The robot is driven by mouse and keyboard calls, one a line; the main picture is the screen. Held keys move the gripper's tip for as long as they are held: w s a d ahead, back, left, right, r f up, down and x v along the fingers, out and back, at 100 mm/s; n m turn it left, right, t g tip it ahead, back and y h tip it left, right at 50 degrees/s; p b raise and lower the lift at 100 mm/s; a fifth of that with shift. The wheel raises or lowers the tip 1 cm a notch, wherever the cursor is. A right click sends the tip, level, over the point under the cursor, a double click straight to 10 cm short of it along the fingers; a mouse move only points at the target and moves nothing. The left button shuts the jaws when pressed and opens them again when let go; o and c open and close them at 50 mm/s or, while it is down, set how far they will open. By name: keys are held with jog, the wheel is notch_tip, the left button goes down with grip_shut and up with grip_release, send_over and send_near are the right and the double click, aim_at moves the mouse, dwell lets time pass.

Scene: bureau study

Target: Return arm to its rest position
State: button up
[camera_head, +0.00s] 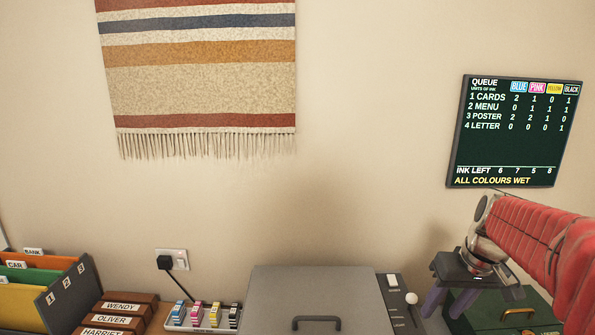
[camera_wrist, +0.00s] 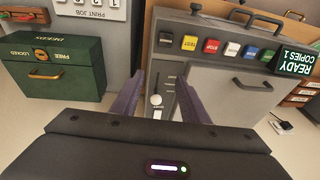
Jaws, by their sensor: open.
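My gripper (camera_head: 449,302) is at the lower right of the head view, at the end of my red-sleeved arm. Its two purple-grey fingers point down and are apart, with nothing seen between them. It is right of the grey copier (camera_head: 315,300) and in front of the green box (camera_head: 520,308). In the wrist view, the fingers of my gripper (camera_wrist: 157,97) are spread in front of the copier's slider panel. The copier (camera_wrist: 222,85) shows there with a row of coloured buttons and a "READY COPIES 1" display.
The green deeds box (camera_wrist: 55,68) has a dial lock. A tray of ink cartridges (camera_head: 168,323), a file box (camera_head: 66,295) and name-labelled boxes (camera_head: 115,312) stand left of the copier. A queue screen (camera_head: 513,132), a striped hanging (camera_head: 200,80) and a plugged socket (camera_head: 180,259) are on the wall.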

jog(key=s+a+t+h, duration=0.1)
jog(key=s+a+t, duration=0.2)
jog(key=s+a, duration=1.1)
jog(key=s, duration=0.3)
jog(key=shift+a, duration=0.25)
jog(key=shift+s+r, duration=0.1)
jog(key=shift+c, duration=0.5)
dwell(3.2)
